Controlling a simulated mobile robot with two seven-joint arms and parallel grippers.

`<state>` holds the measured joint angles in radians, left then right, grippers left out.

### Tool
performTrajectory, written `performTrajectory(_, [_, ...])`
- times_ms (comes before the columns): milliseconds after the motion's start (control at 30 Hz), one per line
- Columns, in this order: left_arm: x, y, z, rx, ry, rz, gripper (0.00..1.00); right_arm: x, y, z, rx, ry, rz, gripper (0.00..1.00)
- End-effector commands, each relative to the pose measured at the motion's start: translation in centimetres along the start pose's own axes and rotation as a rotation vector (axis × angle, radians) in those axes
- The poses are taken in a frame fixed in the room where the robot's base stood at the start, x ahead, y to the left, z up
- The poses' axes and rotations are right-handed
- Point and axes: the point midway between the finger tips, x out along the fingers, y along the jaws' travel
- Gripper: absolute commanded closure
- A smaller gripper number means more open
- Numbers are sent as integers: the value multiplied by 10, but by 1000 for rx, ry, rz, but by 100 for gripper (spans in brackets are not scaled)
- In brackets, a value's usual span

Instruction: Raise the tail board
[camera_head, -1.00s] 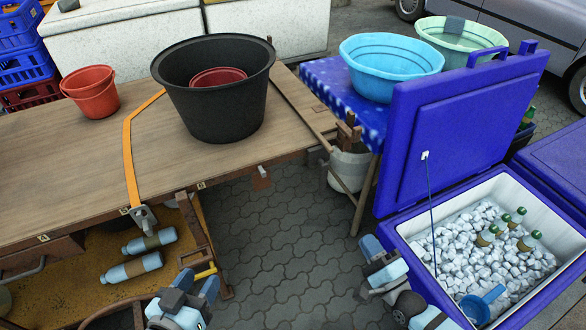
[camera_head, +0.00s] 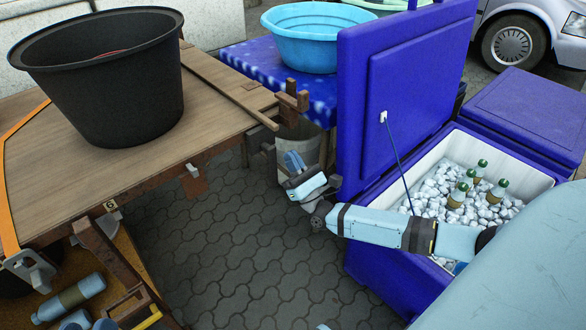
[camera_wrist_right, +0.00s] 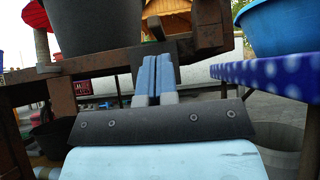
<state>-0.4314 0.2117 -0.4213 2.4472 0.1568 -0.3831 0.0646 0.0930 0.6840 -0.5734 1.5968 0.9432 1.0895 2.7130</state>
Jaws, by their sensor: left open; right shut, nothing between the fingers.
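The wooden cart bed (camera_head: 60,165) fills the left of the head view. A long narrow board (camera_head: 225,82) lies along its right edge, and a bracket (camera_head: 288,105) of short wooden blocks stands near that board's front end. I cannot tell for sure which part is the tail board. My right gripper (camera_head: 293,163) is shut and empty, just below and in front of the bracket in the head view. In the right wrist view its fingers (camera_wrist_right: 155,75) are together before the brown timber frame (camera_wrist_right: 105,62), apparently not holding it. My left gripper cannot be made out.
A black tub (camera_head: 100,85) stands on the cart bed. A blue cooler (camera_head: 385,275) with its lid (camera_head: 410,95) raised stands close by my right arm, holding ice and bottles. A light-blue basin (camera_head: 318,40) sits on a blue table (camera_head: 240,62). The paving (camera_head: 240,255) between is clear.

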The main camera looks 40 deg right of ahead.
Motion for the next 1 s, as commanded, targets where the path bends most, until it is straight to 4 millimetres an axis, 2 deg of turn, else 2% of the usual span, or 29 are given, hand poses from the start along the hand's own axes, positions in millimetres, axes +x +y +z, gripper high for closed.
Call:
performTrajectory(133, [0, -1, 7, 0, -18, 2, 51, 27, 0, -1, -1, -3, 0, 100])
performTrajectory(333, [0, -2, 12, -1, -35, 4, 51, 48, 0, -1, -1, 0, 0, 100])
performTrajectory(833, [0, -2, 12, -2, -40, 4, 51, 54, 1, 0, 0, 2, -1, 100])
performTrajectory(1000, [0, -2, 11, -1, -38, 4, 51, 55, 7, 1, 11, 1, -12, 100])
